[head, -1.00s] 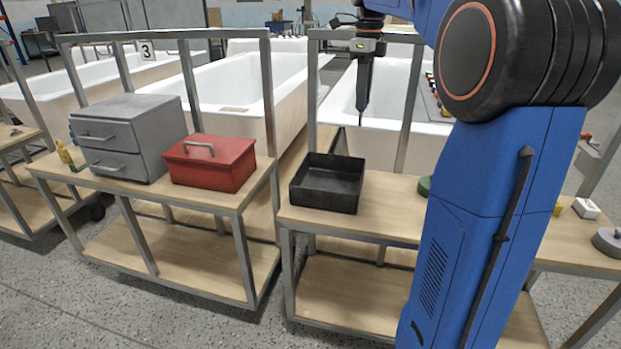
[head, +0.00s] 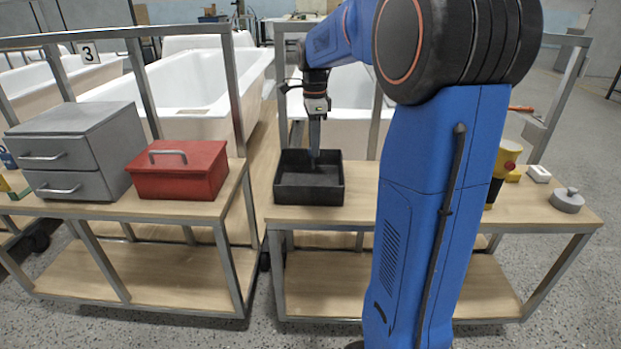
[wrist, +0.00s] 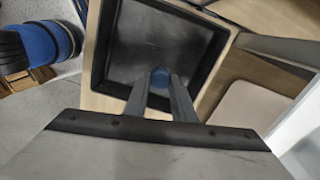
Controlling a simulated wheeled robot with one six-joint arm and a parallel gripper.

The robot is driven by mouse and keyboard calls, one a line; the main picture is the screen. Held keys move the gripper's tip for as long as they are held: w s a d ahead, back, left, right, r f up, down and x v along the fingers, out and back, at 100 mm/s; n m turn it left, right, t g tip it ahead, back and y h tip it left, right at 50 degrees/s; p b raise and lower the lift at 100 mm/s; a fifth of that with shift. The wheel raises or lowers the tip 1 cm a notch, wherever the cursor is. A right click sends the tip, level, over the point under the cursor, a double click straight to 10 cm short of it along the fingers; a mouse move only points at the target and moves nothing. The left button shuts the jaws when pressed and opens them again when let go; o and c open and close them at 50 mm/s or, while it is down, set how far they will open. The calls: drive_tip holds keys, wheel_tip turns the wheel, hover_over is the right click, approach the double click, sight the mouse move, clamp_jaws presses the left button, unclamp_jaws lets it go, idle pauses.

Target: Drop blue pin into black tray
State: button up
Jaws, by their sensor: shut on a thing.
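The black tray (head: 288,192) is a square, open box on the wooden cart top in the head view. In the wrist view its floor (wrist: 150,40) and dark walls fill the upper middle. My gripper (head: 315,157) points down over the tray. In the wrist view the gripper's two fingers (wrist: 160,88) are close together with the blue pin (wrist: 160,77) between their tips. The pin shows as a small blue patch against the tray floor; the fingers hide most of it. Its height above the floor is hard to tell.
A red toolbox (head: 180,172) and a grey drawer unit (head: 78,150) stand on the cart to the left. Right of my arm are a yellow object (head: 507,158), a white block (head: 538,173) and a round grey piece (head: 567,200). White bathtubs (head: 200,90) stand behind.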

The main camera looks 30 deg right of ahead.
drive_tip(key=shift+f, duration=1.2)
drive_tip(key=o, duration=1.1)
drive_tip(key=shift+r, duration=0.1)
wheel_tip(320, 180, up, 17)
drive_tip(key=shift+s+r, duration=0.1)
